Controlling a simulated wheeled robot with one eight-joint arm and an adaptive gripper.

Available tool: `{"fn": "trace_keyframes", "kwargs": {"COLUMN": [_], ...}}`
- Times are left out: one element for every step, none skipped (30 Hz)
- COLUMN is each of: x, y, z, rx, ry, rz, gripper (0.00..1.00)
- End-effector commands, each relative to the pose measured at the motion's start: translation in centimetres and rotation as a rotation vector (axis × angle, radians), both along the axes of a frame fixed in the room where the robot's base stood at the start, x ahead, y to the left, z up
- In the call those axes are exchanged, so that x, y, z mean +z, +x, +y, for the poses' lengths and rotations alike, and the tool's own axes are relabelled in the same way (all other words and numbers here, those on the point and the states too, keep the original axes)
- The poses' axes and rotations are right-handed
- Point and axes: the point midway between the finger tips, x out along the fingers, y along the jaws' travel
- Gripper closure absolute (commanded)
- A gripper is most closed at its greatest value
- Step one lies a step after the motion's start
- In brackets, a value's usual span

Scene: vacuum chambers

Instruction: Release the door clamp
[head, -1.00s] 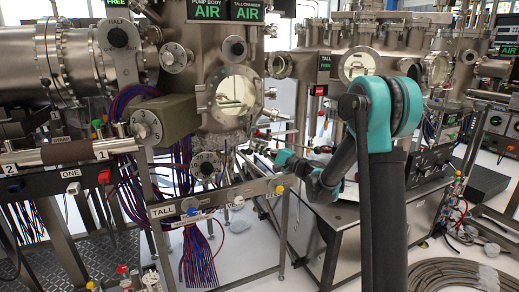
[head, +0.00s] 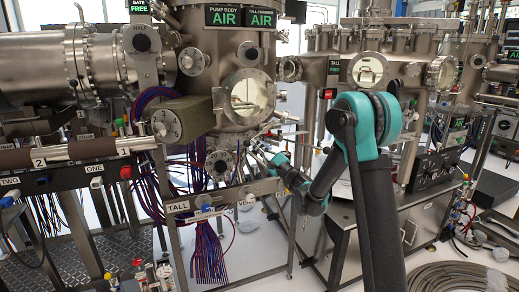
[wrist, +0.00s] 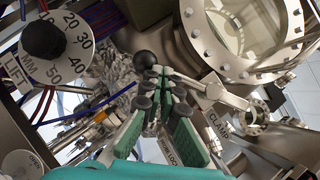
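The clamp (wrist: 218,122), a metal piece lettered CLAMP, lies right of my gripper (wrist: 162,76) in the wrist view. A metal lever (wrist: 205,94) runs from near the fingertips to the round door's lower edge. A black ball knob (wrist: 146,62) sits just beyond the fingertips; contact cannot be told. My gripper has green pads and looks open, with a narrow gap at the tips and nothing clearly held. The round windowed door (wrist: 240,25) is above right; it also shows in the head view (head: 249,97), with my gripper (head: 254,146) below it. The clamp is too small to make out there.
A dial marked LIFT (wrist: 45,50) with a black knob stands close at left in the wrist view. A front rail labelled TALL (head: 178,207) runs below my gripper. Bundled cables (head: 205,245) hang beneath. A boxy khaki unit (head: 185,118) juts out left of the door.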

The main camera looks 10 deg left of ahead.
Motion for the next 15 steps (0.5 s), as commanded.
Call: {"fn": "trace_keyframes", "kwargs": {"x": [0.2,0.3,0.4,0.5,0.6,0.7,0.8,0.9,1.0,1.0,1.1,1.2,1.2,1.3,1.4], "y": [-0.2,-0.2,-0.3,-0.4,-0.4,-0.5,-0.5,-0.6,-0.6,-0.7,-0.7,-0.7,-0.7,-0.8,-0.8], "z": [0.4,0.5,0.6,0.7,0.8,0.9,1.0,1.0,1.1,1.2,1.2,1.3,1.3,1.4,1.4], "rx": [0.004,0.004,0.004,0.004,0.004,0.004,0.004,0.004,0.005,0.005,0.005,0.005,0.005,0.005,0.005], "ry": [-0.001,-0.001,-0.002,-0.002,-0.002,-0.002,-0.002,-0.002,-0.003,-0.003,-0.003,-0.003,-0.003,-0.003,-0.003], "rz": [-0.001,-0.001,-0.001,-0.001,-0.001,-0.001,-0.001,-0.001,-0.001,-0.001,-0.001,-0.002,-0.002,-0.002,-0.002], "gripper": [1.00,1.00,1.00,1.00,1.00,1.00,1.00,1.00,1.00,1.00,1.00,1.00,1.00,1.00,1.00]}}
